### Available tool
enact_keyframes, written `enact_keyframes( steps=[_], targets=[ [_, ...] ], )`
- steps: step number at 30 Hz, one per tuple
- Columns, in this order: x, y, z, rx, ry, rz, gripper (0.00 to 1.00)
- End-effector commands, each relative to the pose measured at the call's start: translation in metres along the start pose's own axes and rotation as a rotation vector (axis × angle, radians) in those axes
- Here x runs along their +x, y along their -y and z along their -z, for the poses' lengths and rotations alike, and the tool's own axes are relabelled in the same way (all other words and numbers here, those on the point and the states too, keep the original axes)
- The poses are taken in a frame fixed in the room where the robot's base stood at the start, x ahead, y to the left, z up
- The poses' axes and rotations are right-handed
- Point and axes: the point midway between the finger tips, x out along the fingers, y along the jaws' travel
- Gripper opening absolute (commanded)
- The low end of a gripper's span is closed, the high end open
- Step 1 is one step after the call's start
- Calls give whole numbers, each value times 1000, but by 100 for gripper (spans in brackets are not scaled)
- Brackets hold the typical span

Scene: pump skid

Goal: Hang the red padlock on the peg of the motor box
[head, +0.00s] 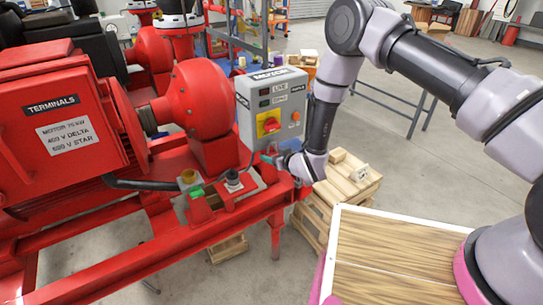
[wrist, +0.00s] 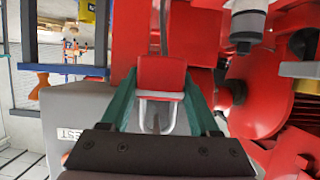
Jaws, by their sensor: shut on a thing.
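The red padlock (wrist: 160,72) sits between the two teal fingers of my gripper (wrist: 161,88) in the wrist view. The fingers are shut on it, and its grey shackle (wrist: 158,112) points toward the wrist. My gripper (head: 279,157) is low, just below and to the right of the box's front. I cannot make out the padlock or the peg clearly in the head view.
The red motor (head: 62,125) and its skid frame (head: 150,236) fill the left side. A green block (head: 197,200) and a black knob (head: 232,178) stand on the skid near my gripper. A wooden-topped table (head: 395,255) is at lower right.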

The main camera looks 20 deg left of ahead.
Motion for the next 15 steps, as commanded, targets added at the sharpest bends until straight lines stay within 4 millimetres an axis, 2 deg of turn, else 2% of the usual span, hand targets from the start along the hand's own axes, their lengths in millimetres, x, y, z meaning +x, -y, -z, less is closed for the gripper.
enact_keyframes(
  steps=[1,3,4,15],
  targets=[
    [0,0,0,0,-1,0,66],
    [0,0,0,0,-1,0,93],
    [0,0,0,0,0,0,97],
    [-5,0,0,1,2,-1,97]
  ],
)
